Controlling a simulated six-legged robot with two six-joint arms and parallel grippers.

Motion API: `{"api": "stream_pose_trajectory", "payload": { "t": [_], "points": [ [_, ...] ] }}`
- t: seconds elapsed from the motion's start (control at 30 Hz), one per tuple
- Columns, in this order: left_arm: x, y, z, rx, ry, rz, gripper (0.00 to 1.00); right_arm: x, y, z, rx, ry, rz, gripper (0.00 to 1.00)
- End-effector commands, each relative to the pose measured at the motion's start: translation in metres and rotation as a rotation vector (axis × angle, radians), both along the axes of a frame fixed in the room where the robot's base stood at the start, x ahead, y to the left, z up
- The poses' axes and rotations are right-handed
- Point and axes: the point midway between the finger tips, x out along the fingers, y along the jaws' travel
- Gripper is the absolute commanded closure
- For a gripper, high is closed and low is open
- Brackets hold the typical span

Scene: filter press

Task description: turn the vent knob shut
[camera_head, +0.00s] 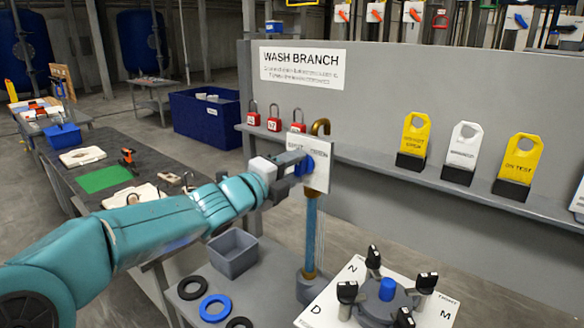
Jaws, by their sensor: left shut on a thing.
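The blue vent knob (306,166) sits in front of a small white plate (320,172) on the upright blue pipe stand. My left gripper (298,165) reaches in from the left, level with the knob, and is shut on it. The fingers and wrist hide part of the knob and the plate's left side, so I cannot read the knob's angle. My right gripper is out of view.
A grey shelf (390,165) holds red padlocks and tags behind.

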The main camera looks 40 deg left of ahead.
Motion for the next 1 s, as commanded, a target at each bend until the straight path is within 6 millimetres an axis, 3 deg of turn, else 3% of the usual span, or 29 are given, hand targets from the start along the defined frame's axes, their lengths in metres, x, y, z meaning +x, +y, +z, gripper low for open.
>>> {"api": "stream_pose_trajectory", "payload": {
  "t": [0.7,1.0],
  "points": [
    [0.0,-0.002,-0.004,-0.663,0.058,-0.002,0.84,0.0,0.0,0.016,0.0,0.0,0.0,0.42],
    [0.0,-0.003,-0.004,-0.856,0.071,-0.004,0.84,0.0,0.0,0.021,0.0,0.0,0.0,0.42]
  ]
}}
